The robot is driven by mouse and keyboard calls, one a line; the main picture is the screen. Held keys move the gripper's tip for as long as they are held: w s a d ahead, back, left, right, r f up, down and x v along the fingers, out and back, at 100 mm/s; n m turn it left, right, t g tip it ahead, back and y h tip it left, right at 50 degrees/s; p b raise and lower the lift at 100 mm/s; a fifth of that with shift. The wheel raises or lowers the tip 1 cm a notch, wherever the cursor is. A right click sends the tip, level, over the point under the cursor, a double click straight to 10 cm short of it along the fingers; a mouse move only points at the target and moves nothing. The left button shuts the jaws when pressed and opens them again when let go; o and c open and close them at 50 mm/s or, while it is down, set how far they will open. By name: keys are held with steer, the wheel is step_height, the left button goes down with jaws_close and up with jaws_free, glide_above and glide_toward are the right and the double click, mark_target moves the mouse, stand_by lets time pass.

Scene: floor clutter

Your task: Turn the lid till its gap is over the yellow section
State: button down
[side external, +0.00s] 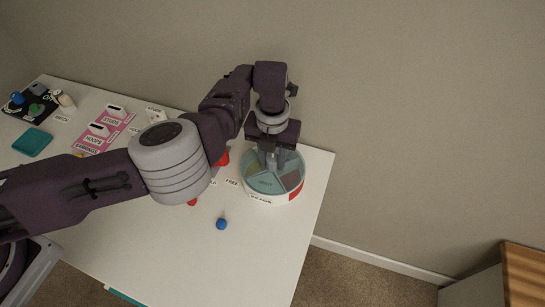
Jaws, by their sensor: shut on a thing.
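A round box with a teal-grey lid (263,181) sits near the right edge of the white table. A reddish-brown wedge (292,180) shows at the right of its top, and an olive-yellow patch shows just below the fingers. Red and white show on the box's side wall (292,196). My gripper (271,163) points down over the lid and is shut on a part of it near the middle, likely its knob, which the fingers mostly hide. I cannot tell exactly where the gap's edges lie.
A blue ball (222,224) lies in front of the box. Small red things are partly hidden by my arm. Pink cards (101,131), a teal tray (32,142) and a dark mat (30,106) with small items lie at left. The front of the table is clear.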

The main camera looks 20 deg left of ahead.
mark_target(272, 158)
steer(key=c, duration=1.1)
jaws_free()
steer(key=shift+o, duration=0.2)
steer(key=shift+r, duration=0.1)
step_height(272, 158, up, 7)
steer(key=shift+f, duration=0.1)
